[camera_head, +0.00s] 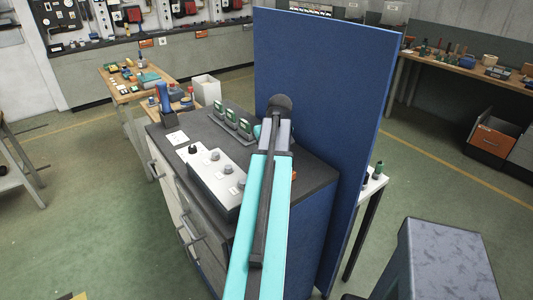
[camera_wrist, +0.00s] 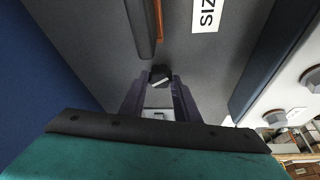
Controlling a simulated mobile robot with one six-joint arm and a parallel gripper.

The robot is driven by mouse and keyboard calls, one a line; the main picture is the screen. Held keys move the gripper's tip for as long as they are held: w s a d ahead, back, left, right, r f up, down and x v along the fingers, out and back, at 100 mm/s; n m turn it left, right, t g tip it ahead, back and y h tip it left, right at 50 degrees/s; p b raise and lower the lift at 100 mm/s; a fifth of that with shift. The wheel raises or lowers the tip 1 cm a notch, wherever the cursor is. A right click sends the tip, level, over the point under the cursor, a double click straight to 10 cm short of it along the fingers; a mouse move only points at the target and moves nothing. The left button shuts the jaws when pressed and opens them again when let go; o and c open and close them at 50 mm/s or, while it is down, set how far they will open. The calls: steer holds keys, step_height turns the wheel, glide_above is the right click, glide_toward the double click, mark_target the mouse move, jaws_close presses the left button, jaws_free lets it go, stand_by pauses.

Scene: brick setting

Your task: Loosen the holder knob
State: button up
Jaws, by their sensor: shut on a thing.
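In the wrist view, a small dark knob (camera_wrist: 160,74) with a pale line on its face sits between the fingertips of my gripper (camera_wrist: 158,84). The fingers are closed on its two sides. Beyond it is a dark grey surface with a white label reading "SIZ" (camera_wrist: 207,15). A dark bar with an orange edge (camera_wrist: 141,22) stands just past the knob. In the head view, my gripper (camera_head: 275,132) is over the cabinet's dark top (camera_head: 308,170), close to the blue panel. My arm hides the knob there.
A tall blue panel (camera_head: 325,75) stands along the cabinet's right side. A white control panel with several knobs (camera_head: 207,177) lies left of my arm. Three green-faced devices (camera_head: 232,121) stand behind it. A grey-topped block (camera_head: 445,255) is at lower right. Open floor lies left.

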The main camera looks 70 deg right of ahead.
steer(key=n, duration=0.2)
steer(key=n+t+y+b, duration=0.1)
steer(key=n, duration=0.2)
steer(key=shift+d+n+y+b, duration=0.35)
steer(key=shift+d+n+y, duration=0.05)
steer(key=n+y+b, duration=0.1)
steer(key=n, duration=0.2)
steer(key=shift+d+r+t, duration=0.1)
steer(key=shift+t, duration=0.2)
steer(key=shift+n+y+b, duration=0.3)
steer(key=shift+n+y, duration=0.2)
steer(key=shift+n, duration=0.6)
steer(key=o, duration=1)
steer(key=shift+w, duration=0.1)
steer(key=shift+o, duration=0.2)
steer(key=shift+s, duration=0.2)
